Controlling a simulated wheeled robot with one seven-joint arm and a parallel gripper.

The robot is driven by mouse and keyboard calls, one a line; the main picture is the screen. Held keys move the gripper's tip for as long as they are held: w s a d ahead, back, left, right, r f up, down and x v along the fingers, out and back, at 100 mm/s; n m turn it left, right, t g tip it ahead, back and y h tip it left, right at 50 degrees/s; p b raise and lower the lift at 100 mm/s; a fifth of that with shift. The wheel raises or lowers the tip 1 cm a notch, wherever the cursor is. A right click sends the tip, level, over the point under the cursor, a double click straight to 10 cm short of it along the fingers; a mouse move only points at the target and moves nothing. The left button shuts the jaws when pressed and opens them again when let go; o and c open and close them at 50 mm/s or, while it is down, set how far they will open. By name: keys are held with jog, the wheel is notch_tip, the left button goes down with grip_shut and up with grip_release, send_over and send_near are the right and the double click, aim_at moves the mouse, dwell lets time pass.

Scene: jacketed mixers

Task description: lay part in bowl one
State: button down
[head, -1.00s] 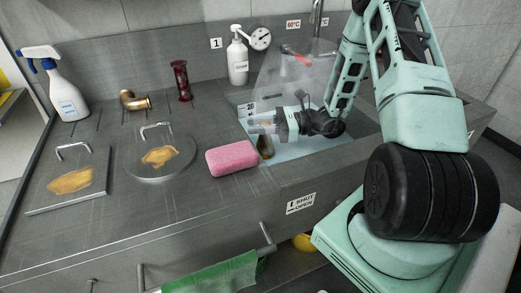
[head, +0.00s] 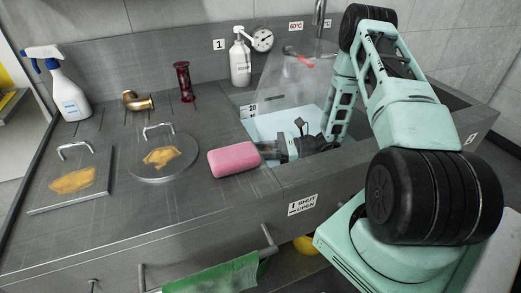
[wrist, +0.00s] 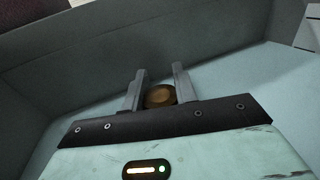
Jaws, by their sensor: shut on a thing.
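My gripper (head: 268,151) is low at the front left of the sunken bowl (head: 268,123), which has a pale blue inside. In the wrist view its two grey fingers (wrist: 160,78) are shut on a round brown part (wrist: 160,96), seen end on. Grey bowl walls (wrist: 95,60) rise beyond the fingers, with the pale blue surface below. I cannot tell whether the part touches that surface. In the head view the part is mostly hidden behind the gripper and the bowl's rim. A plate marked 1 (head: 219,44) is on the wall behind.
A pink sponge (head: 234,160) lies on the counter close left of my gripper. A clear panel (head: 290,78) leans over the bowl. A white pump bottle (head: 240,62), brass elbow (head: 138,101), dark red spool (head: 184,82), two handled lids (head: 162,166) and spray bottle (head: 68,90) stand farther left.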

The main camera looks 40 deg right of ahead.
jog(key=shift+f+b, duration=0.3)
jog(key=shift+f, duration=0.25)
jog(key=c, duration=1.4)
grip_release()
jog(key=shift+r, duration=0.3)
jog(key=shift+r+p, duration=0.5)
jog(key=shift+p, duration=0.1)
jog(key=b+v, duration=0.1)
jog(key=v, duration=0.6)
jog(key=shift+s+d+f, duration=0.15)
jog(key=shift+d, duration=0.05)
